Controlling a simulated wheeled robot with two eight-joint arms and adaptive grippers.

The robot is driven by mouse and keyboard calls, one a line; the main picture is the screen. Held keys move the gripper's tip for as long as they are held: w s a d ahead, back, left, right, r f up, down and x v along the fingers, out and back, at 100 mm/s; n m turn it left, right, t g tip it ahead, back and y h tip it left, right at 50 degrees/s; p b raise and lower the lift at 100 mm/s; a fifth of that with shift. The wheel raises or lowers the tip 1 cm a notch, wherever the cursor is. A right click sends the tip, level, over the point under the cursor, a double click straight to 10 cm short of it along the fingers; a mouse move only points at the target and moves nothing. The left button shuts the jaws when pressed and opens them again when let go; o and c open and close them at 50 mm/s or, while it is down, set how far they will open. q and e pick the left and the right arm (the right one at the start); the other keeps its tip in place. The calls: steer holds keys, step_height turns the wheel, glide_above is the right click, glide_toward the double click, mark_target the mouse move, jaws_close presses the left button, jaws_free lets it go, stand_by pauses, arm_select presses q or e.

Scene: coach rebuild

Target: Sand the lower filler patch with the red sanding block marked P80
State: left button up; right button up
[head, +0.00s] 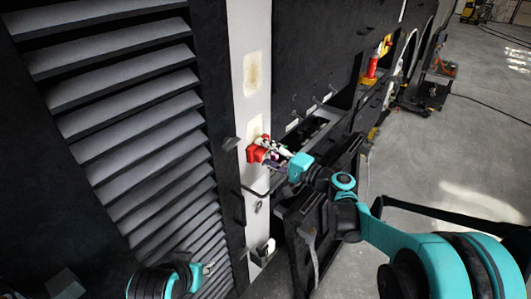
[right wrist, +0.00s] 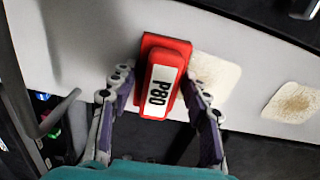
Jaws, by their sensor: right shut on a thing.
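The red sanding block (right wrist: 150,48) carries a white label reading P80 in the right wrist view; it also shows in the head view (head: 256,154). My right gripper (head: 268,152) is shut on it, with one finger on each side. The block is at the pale panel strip, beside the lower filler patch (right wrist: 217,80) and seeming to overlap its edge; I cannot tell if it touches. This patch also shows just above the block in the head view (head: 255,126). The upper filler patch (head: 252,72) is clear of the block. My left gripper (head: 208,269) is low in the head view, its jaws unclear.
A dark louvred panel (head: 130,110) stands left of the pale strip (head: 262,20). An open dark bay (head: 315,125) lies to its right. A red and yellow tool (head: 373,65) sits farther along the coach side. Grey floor (head: 450,150) is open at right.

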mark_target(254, 116)
steer(key=shift+r+p, duration=3.85)
steer(key=shift+r, duration=1.7)
steer(key=shift+f+b, duration=4.5)
steer(key=shift+f, duration=1.15)
steer(key=shift+s+d, duration=0.35)
steer(key=shift+d, duration=0.1)
steer(key=shift+v, duration=2.3)
steer(key=v, duration=0.3)
